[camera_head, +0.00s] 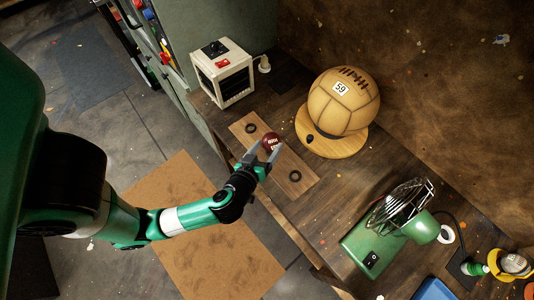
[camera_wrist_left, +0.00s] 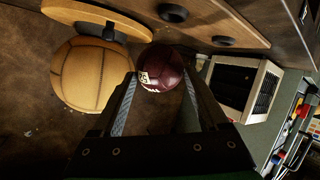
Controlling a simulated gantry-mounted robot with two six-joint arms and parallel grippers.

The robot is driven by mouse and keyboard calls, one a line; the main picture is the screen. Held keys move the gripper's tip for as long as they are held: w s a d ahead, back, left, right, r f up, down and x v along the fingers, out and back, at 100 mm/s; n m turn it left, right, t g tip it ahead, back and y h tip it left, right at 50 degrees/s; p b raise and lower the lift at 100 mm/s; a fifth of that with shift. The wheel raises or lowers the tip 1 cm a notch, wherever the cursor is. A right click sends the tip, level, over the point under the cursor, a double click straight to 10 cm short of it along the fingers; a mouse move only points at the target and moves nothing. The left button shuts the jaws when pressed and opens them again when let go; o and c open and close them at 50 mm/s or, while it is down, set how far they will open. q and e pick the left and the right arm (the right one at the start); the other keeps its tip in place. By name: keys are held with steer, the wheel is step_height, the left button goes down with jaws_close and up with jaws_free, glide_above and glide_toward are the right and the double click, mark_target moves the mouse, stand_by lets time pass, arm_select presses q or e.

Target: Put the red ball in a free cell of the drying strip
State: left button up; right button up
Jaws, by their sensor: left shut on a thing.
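The red ball (camera_head: 270,141) is dark red with white lacing and a small label. My left gripper (camera_head: 267,150) is shut on it, one finger on each side; in the left wrist view the ball (camera_wrist_left: 161,68) sits between the fingertips. The drying strip (camera_head: 273,157) is a light wooden plank on the bench, with a black ring near each end. The ball is over the strip's middle part in the head view and hides what is under it. Both visible rings, the far one (camera_head: 251,128) and the near one (camera_head: 295,176), are empty. I cannot tell the ball's height above the strip.
A large tan ball marked 59 (camera_head: 343,101) sits on a round wooden stand (camera_head: 331,141) close right of the strip. A white box-shaped device (camera_head: 222,74) stands beyond its far end. A green fan (camera_head: 385,240) stands at the near right.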

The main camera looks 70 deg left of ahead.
arm_select(q)
steer(key=shift+w+a+f, duration=0.1)
steer(key=shift+a+f, duration=0.05)
steer(key=shift+f, duration=0.05)
steer(key=f+b, duration=0.1)
steer(key=f, duration=0.1)
steer(key=f+b, duration=0.2)
steer(key=shift+w+a, duration=0.15)
steer(key=shift+a, duration=0.05)
steer(key=shift+r, duration=0.25)
steer(key=o, duration=1.4)
steer(key=shift+c, duration=0.2)
steer(key=p+v, duration=0.4)
steer(key=v, duration=0.8)
